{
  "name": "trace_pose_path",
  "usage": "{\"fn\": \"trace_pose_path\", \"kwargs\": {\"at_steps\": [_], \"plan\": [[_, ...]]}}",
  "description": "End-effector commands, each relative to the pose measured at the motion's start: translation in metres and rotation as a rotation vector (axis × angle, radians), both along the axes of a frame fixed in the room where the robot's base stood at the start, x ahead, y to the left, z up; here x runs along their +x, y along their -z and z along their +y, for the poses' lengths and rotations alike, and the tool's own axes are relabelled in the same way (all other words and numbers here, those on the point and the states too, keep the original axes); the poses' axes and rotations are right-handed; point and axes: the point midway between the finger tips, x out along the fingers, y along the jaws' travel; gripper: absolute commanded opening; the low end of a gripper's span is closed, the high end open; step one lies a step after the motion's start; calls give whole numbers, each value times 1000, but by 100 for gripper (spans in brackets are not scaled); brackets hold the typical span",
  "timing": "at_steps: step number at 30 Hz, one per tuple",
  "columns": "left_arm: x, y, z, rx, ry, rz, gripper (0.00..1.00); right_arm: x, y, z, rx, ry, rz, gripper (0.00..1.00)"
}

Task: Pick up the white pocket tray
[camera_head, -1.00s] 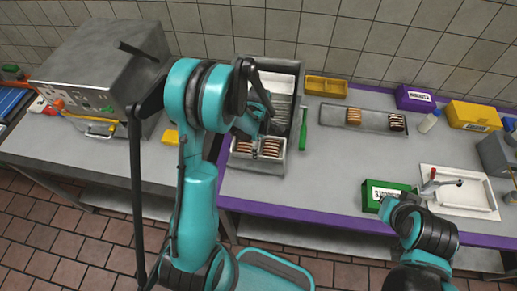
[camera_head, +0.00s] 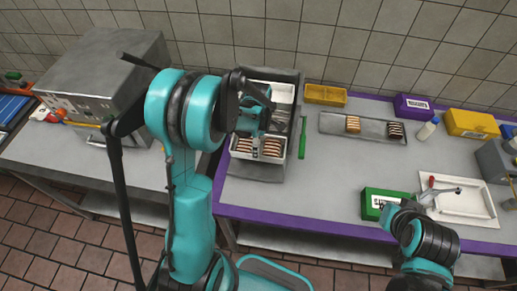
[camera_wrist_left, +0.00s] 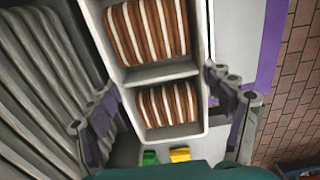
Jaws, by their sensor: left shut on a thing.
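The white pocket tray (camera_head: 236,155) holds rows of striped brown-and-cream sandwich cookies in its pockets. It is at the front of the grey rack (camera_head: 262,173) and appears slightly raised above it. In the left wrist view the tray (camera_wrist_left: 157,72) shows two filled pockets, with a white divider between them. My left gripper (camera_wrist_left: 170,108) is shut on the tray, one finger at each side of its end. In the head view the left gripper (camera_head: 255,140) reaches down over the tray and hides part of it.
A green-handled tool (camera_head: 302,140) lies right of the rack. A yellow divided tray (camera_head: 325,95) and a grey tray (camera_head: 340,123) with two cookie stacks stand farther right. A green box (camera_head: 377,203) is by the right arm. A grey machine (camera_head: 105,80) stands left. The middle counter is clear.

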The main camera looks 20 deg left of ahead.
Motion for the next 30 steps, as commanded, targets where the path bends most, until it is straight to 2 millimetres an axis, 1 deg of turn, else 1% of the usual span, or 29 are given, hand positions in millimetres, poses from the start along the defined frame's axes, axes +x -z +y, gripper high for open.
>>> {"fn": "trace_pose_path", "kwargs": {"at_steps": [1, 5, 6, 12, 15, 18, 22, 25, 30], "plan": [[-1, -19, 0, 0, 0, 0, 54, 0, -6, 0, 0, 0, 0, 0], [-1, -62, 0, 0, 0, 0, 54, 0, -14, 0, 0, 0, 0, 0], [-1, -76, 0, 0, 0, 0, 54, 0, -16, 0, 0, 0, 0, 0], [0, -138, 0, 0, 0, 0, 54, 0, -26, 0, 0, 0, 0, 0], [0, -163, 0, 0, 0, 0, 54, 0, -30, 0, 0, 0, 0, 0], [0, -185, 0, 0, 0, 0, 54, 0, -33, 0, 0, 0, 0, 0], [0, -205, 0, 0, 0, 0, 54, 0, -35, 0, 0, 0, 0, 0], [0, -214, 0, 0, 0, 0, 54, 0, -36, 0, 0, 0, 0, 0], [0, -221, 0, 0, 0, 0, 54, 0, -37, 0, 0, 0, 0, 0]]}}
